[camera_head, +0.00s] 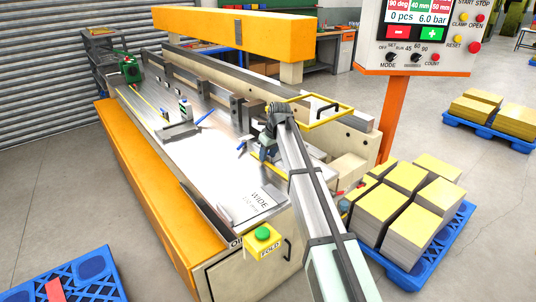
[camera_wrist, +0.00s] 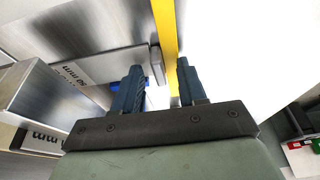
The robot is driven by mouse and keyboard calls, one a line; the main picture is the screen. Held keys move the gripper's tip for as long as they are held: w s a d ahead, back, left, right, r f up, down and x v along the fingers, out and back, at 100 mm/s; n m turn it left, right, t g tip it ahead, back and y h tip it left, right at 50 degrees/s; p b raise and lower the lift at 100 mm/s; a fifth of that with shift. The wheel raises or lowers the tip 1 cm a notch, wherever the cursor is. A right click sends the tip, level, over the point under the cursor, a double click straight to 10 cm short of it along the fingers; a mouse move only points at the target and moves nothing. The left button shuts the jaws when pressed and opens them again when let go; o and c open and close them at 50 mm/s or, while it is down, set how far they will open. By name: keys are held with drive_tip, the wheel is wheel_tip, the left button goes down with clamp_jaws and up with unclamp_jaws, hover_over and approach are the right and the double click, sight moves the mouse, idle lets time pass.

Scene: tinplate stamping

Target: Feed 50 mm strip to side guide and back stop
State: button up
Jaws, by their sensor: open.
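A flat metal strip labelled 50 mm (camera_wrist: 90,70) lies at the left in the wrist view, its far end near a small grey upright block (camera_wrist: 157,65). My gripper (camera_wrist: 157,70) is open, its two dark fingers apart near that block and a yellow line. I cannot tell whether anything lies between the fingers. In the head view my gripper (camera_head: 256,152) is low over the right side of the steel machine table (camera_head: 195,165). The strip cannot be made out there behind my arm. A long rail with dark brackets (camera_head: 212,94) runs along the table's back; I cannot tell which part is the back stop.
A plate marked WIDE (camera_head: 258,203) lies at the table's front. A grey block (camera_head: 178,131) with a small bottle, and a blue pen (camera_head: 206,118), are on the table. An orange beam (camera_head: 235,33) spans above. A green button box (camera_head: 262,237) stands at the front corner.

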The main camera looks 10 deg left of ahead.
drive_tip(key=v, duration=1.3)
drive_tip(key=shift+r, duration=0.4)
drive_tip(key=shift+s+d, duration=0.1)
